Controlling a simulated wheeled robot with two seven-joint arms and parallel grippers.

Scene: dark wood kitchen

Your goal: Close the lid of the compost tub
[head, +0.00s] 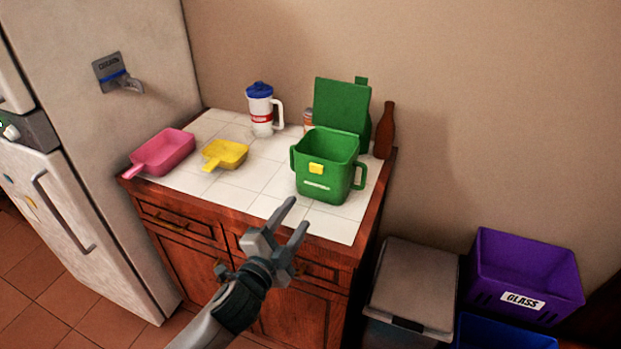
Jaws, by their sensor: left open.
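The green compost tub (320,184) stands upright at the right part of the tiled counter, with a handle on each side and a yellow latch (316,168) on its front. Its green lid (341,105) is up, raised at the back of the tub, so the tub's mouth is open. My left gripper (296,218) is in front of the counter's front edge, below and nearer than the tub. Its two fingers are apart and empty, pointing up toward the tub, and it appears not to touch anything. My right gripper is not in view.
A brown bottle (385,131) stands right of the lid. A white jug (262,112) with a blue top stands at the back. A yellow scoop (226,154) and a pink scoop (163,153) lie left. A lidded grey bin (413,290) and a purple GLASS crate (526,272) stand right.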

